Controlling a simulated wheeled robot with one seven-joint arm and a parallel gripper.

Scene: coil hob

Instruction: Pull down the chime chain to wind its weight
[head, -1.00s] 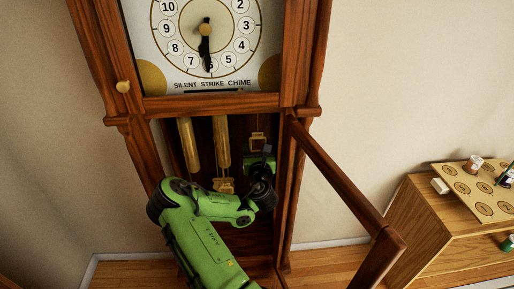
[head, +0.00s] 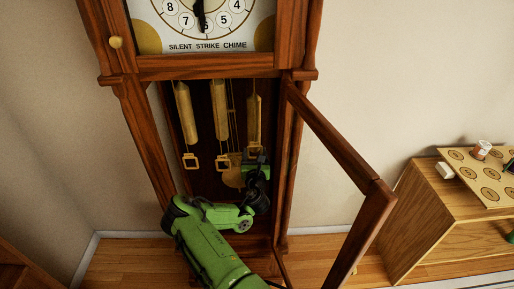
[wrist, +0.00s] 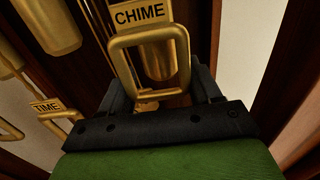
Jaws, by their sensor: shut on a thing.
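The chime pull (wrist: 149,52), a brass ring handle with a CHIME tag (wrist: 138,14), sits between my gripper's fingers (wrist: 160,92) in the wrist view. My gripper is shut on it. In the head view my gripper (head: 257,168) is low inside the clock case at the right and hides the ring. The chime weight (head: 254,116), a brass cylinder, hangs above it, about level with the other two weights. A brass cylinder also shows behind the ring in the wrist view (wrist: 160,60).
Two other weights (head: 186,112) (head: 219,108) hang to the left, with brass pulls below, one tagged TIME (wrist: 47,106). The open door frame (head: 335,135) juts out at the right. A wooden cabinet (head: 450,215) stands farther right.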

